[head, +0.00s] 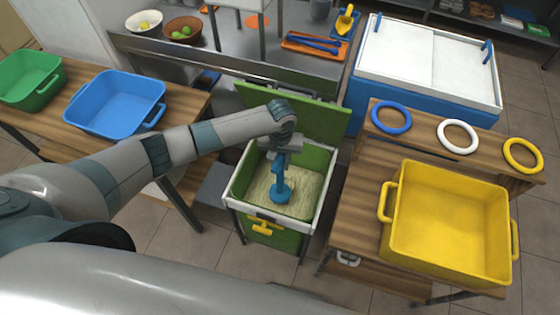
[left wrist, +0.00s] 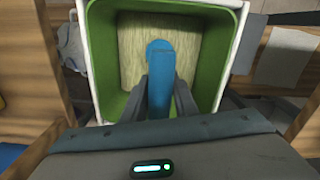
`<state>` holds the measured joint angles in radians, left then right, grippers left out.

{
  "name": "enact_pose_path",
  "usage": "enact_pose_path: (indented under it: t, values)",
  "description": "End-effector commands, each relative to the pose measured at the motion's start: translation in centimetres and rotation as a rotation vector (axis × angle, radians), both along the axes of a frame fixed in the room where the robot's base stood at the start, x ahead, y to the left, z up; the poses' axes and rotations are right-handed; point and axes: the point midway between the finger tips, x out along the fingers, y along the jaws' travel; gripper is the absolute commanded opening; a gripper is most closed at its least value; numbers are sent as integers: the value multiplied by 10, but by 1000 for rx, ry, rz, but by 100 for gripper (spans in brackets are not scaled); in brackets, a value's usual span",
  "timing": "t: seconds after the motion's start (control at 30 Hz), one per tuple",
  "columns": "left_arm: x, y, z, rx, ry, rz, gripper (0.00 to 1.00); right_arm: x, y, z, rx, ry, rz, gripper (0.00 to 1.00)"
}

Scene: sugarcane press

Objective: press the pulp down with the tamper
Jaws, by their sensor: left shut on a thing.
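The blue tamper (head: 281,187) stands upright in the green bin (head: 236,186), its round foot down at the pale, fibrous pulp (head: 308,190). Whether the foot touches the pulp or hovers just over it, I cannot tell. My left gripper (head: 284,147) is above the bin, shut on the tamper's upper part. In the left wrist view the tamper (left wrist: 160,75) runs down between the two dark fingers (left wrist: 161,100) to the pulp (left wrist: 190,42). The bin's green walls (left wrist: 222,65) surround it. My right gripper is not in view.
The bin's green lid (head: 290,112) stands open behind it. A wooden table with a yellow crate (head: 448,270) and blue, white and yellow rings stands at the right. A blue tub (head: 115,101) and green tub (head: 30,80) sit on the left table.

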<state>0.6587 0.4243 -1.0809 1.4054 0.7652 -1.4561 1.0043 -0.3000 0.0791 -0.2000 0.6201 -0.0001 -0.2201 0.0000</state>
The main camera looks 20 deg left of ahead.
Motion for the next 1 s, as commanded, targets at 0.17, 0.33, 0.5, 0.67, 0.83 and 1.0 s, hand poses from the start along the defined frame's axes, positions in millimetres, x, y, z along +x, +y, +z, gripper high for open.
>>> enact_pose_path:
  t: [0.17,0.33,0.5,0.67,0.83,1.0]
  values:
    - [-1,0,-6,1,3,0,0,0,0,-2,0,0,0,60]
    - [-1,1,-9,1,3,1,0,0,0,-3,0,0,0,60]
    - [-1,1,-12,2,2,1,0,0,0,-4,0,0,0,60]
    - [-1,1,-14,2,2,1,0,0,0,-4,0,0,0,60]
    - [-1,1,-14,2,2,1,0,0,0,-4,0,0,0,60]
    - [-1,1,-14,2,1,1,0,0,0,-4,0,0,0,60]
